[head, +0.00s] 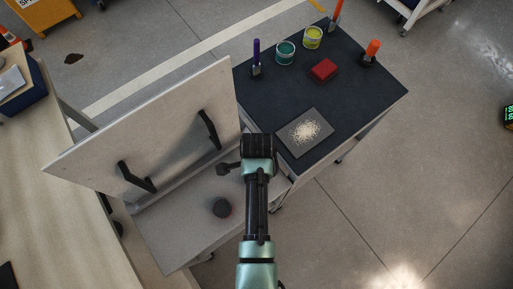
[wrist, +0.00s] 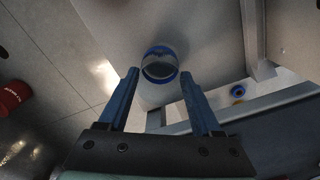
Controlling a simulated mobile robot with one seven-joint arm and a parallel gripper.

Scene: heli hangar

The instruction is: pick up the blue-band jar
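The blue-band jar (wrist: 160,65) shows in the wrist view as a round, pale jar with a blue band near its rim. It stands against a light grey surface. My gripper (wrist: 160,75) is open, with one blue finger on each side of the near part of the jar. The jar appears just beyond or at the fingertips; I cannot tell whether they touch it. In the head view my arm reaches toward the grey cart, and I cannot make out the blue-band jar there.
A raised grey panel (head: 150,130) with black handles stands left of my arm. The dark-topped table (head: 350,100) carries teal (head: 286,52) and yellow (head: 312,37) jars and a red block (head: 323,70).

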